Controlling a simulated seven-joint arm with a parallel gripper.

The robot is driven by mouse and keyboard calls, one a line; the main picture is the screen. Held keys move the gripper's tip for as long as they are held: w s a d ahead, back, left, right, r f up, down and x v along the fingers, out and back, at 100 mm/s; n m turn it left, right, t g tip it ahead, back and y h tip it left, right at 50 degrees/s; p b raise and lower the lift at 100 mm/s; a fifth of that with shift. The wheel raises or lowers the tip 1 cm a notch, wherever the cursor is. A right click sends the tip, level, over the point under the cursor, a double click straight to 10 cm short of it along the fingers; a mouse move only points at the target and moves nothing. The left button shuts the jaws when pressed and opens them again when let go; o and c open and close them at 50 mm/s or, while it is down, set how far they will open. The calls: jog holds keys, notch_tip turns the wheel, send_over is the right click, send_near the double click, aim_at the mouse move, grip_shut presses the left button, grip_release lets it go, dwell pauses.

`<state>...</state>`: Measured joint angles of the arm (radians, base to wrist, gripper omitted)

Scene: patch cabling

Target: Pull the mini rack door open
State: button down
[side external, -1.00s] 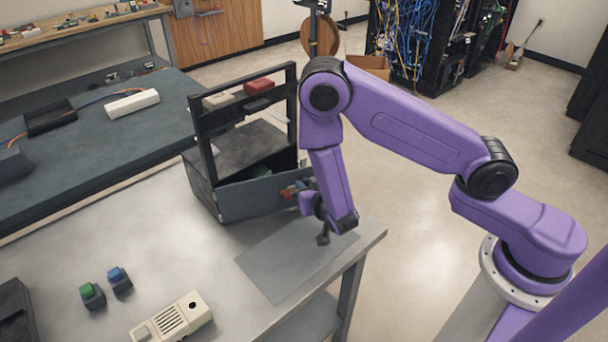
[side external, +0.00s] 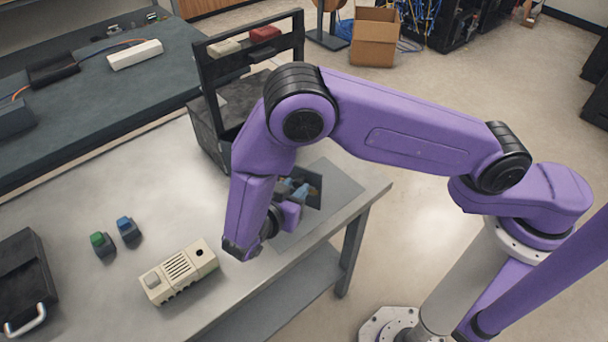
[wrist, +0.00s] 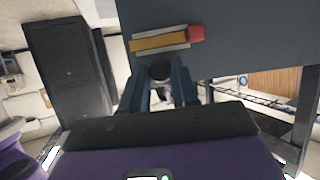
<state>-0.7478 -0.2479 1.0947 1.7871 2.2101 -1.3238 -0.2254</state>
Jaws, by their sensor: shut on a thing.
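The mini rack (side external: 208,130) is a dark open-topped frame standing on the grey table, partly hidden by my arm. Its door (wrist: 240,48) is a dark grey panel across the top of the wrist view. In the side view the door (side external: 314,200) stands swung out from the rack, mostly hidden behind my arm. My gripper (wrist: 160,88) is shut on a dark round knob (wrist: 159,70) on the door. In the side view my gripper's blue fingers (side external: 293,190) are at the door, partly covered by my wrist.
A beige box (side external: 178,272) lies on the table to the left of my wrist. A green-topped block (side external: 103,245) and a blue-topped block (side external: 129,231) stand further left. A black case (side external: 22,278) is at the left edge. The middle of the table is bare.

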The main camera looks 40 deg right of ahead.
jog(key=a+m+g+h, duration=0.1)
jog(key=a+m+g, duration=0.4)
jog(key=a, duration=0.4)
jog(key=shift+a+g, duration=0.2)
jog(key=shift+g, duration=0.1)
jog(key=shift+w, duration=0.1)
dwell(0.4)
jog(key=c, duration=0.9)
grip_release()
jog(key=shift+o, duration=0.2)
jog(key=shift+a, duration=0.1)
notch_tip(320, 180, up, 8)
jog(key=a, duration=0.2)
jog(key=shift+a, duration=0.35)
